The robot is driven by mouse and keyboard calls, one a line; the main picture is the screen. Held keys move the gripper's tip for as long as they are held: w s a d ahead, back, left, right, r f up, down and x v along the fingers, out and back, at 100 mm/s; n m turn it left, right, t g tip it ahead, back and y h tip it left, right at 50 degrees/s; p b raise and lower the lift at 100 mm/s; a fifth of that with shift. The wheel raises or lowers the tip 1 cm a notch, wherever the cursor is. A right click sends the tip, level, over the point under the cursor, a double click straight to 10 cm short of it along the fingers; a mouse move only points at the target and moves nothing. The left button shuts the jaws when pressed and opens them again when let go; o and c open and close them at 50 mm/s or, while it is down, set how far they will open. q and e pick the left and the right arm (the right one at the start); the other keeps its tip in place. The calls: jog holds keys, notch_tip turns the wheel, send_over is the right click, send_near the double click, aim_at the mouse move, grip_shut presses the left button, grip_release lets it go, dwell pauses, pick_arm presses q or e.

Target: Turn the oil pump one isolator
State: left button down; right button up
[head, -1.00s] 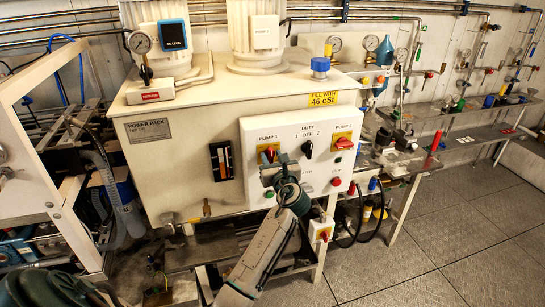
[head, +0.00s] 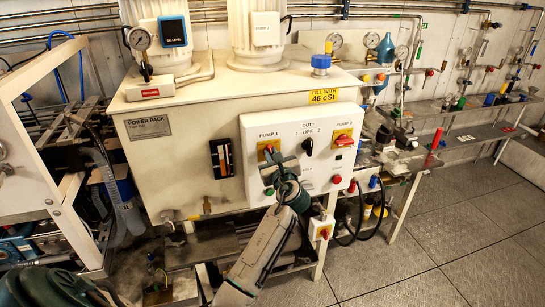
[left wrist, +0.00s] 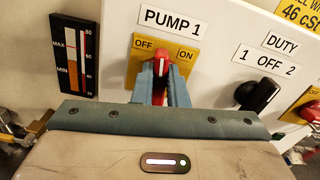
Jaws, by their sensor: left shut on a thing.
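The pump 1 isolator has a red handle on a yellow plate (head: 262,147), on the white control panel. In the left wrist view the red handle (left wrist: 160,66) stands roughly upright, its top between the OFF and ON marks on the yellow plate (left wrist: 184,47). My left gripper (head: 270,158) reaches it from below and in front. In the left wrist view its two fingers (left wrist: 161,88) are shut on the handle, one on each side. The fingers hide the lower part of the handle and plate. My right gripper is not in view.
To the right on the panel are a black duty selector (head: 308,145) and the pump 2 isolator (head: 343,140) with its red handle. The floor (head: 450,240) at the right is clear.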

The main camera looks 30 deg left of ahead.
pick_arm(q)
jog(key=shift+s+a+f+n+b, duration=0.1)
jog(key=shift+f+n+b, duration=0.1)
jog(key=shift+n+b, duration=1.95)
jog(key=shift+s+a+f+n+b, duration=0.15)
jog(key=shift+n+b, duration=0.85)
jog(key=shift+n, duration=2.2)
jog(key=shift+d+f+n+b, duration=0.1)
jog(key=shift+f+n+b, duration=0.1)
jog(key=shift+n+b, duration=1.95)
jog(key=shift+n+p, duration=0.5)
jog(key=shift+n, duration=0.1)
jog(key=c, duration=1.4)
grip_release()
jog(key=shift+r, duration=0.1)
jog(key=shift+c, duration=0.2)
